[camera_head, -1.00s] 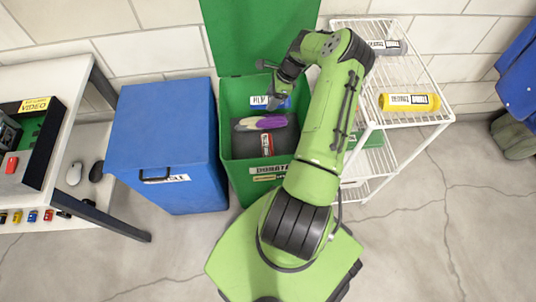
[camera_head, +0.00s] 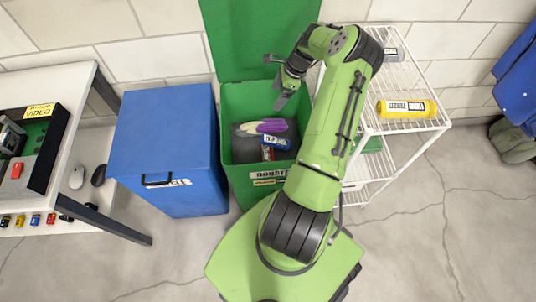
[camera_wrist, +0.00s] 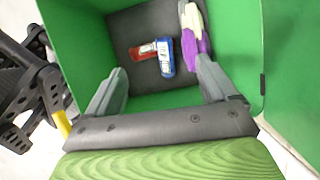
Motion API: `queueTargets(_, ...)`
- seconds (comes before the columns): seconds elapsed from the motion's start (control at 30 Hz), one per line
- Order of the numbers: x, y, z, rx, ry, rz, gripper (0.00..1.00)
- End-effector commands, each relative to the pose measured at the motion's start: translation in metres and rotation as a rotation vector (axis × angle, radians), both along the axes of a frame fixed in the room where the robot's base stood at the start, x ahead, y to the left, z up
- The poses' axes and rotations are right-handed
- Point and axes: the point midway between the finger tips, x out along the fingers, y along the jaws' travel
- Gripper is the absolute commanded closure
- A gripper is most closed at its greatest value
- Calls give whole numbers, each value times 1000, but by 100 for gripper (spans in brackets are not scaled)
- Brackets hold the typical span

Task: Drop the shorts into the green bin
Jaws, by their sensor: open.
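The green bin (camera_head: 235,104) stands open, its lid raised at the back. A blue labelled item (camera_head: 278,142) lies inside, touching or overlapping a red item (camera_head: 267,153). A purple and cream item (camera_head: 262,126) lies beside them. I cannot read the labels well enough to say which item is the shorts. My gripper (camera_head: 281,98) is over the bin's back part, jaws apart and empty. The wrist view shows the open gripper (camera_wrist: 162,68) above the blue item (camera_wrist: 164,56), the red item (camera_wrist: 144,51) and the purple item (camera_wrist: 193,32) on the bin floor.
A closed blue bin (camera_head: 165,130) stands left of the green bin. A white wire rack (camera_head: 400,125) stands on the right, holding a yellow labelled roll (camera_head: 407,108) and a grey one (camera_head: 394,54). A white table (camera_head: 77,95) is at the far left.

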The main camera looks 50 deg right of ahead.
Motion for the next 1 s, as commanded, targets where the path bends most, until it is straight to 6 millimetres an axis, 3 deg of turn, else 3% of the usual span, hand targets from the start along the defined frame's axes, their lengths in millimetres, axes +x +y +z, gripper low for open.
queueTargets(0.03, -4, -6, 20, -3, -2, -2, 14)
queueTargets(0.1, -9, -11, 39, -3, -2, -2, 14)
queueTargets(0.33, -23, -25, 85, -2, -1, -1, 14)
queueTargets(0.5, -27, -28, 95, 0, 0, 0, 14)
queueTargets(1.0, -26, -28, 94, 0, -1, 1, 14)
